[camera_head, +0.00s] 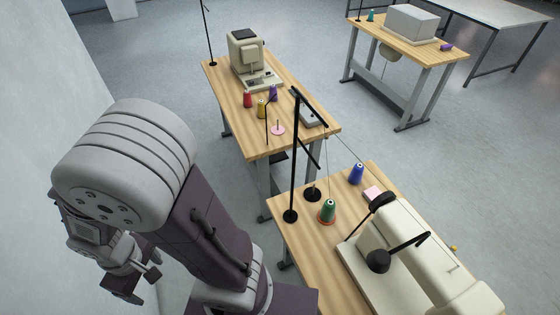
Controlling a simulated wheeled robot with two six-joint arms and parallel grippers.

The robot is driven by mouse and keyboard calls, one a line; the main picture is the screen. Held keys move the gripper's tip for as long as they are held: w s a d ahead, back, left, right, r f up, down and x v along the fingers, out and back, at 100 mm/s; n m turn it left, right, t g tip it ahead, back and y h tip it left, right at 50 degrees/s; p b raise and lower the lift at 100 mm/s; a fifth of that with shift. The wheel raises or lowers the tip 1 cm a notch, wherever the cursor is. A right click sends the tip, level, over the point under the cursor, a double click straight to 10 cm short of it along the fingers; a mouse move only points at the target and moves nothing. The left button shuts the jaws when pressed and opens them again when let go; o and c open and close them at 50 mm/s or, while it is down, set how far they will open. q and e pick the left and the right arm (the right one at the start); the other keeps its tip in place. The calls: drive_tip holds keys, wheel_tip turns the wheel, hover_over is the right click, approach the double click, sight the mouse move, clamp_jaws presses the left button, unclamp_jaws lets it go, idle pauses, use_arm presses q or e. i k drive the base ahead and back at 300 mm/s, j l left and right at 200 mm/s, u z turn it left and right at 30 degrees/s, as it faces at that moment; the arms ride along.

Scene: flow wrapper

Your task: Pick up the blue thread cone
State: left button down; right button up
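The blue thread cone (356,174) stands upright on the nearer wooden sewing table (313,258), close to its far edge and beside a small pink pad. My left arm fills the left of the view. My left gripper (137,282) hangs low at the left, over the floor and well away from the cone. Its fingers look apart, with nothing visible between them. My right gripper is out of view.
A green cone (328,211) and a black thread stand (294,170) stand left of the blue cone. A cream sewing machine (430,258) fills the table's right. A second table (235,104) behind holds red, yellow and purple cones. Grey floor separates my gripper from the tables.

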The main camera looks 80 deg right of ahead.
sight(356, 175)
drive_tip(key=j+u, duration=0.1)
drive_tip(key=u, duration=0.4)
drive_tip(key=k+j+u, duration=0.1)
drive_tip(key=u, duration=0.35)
drive_tip(key=j+z, duration=0.45)
drive_tip(key=z, duration=0.5)
drive_tip(key=j+z, duration=0.1)
drive_tip(key=z, duration=0.85)
drive_tip(key=j+z, duration=0.1)
drive_tip(key=z, duration=0.9)
drive_tip(key=k+z, duration=0.1)
drive_tip(key=z, duration=0.85)
drive_tip(key=k+z, duration=0.1)
drive_tip(key=z, duration=0.4)
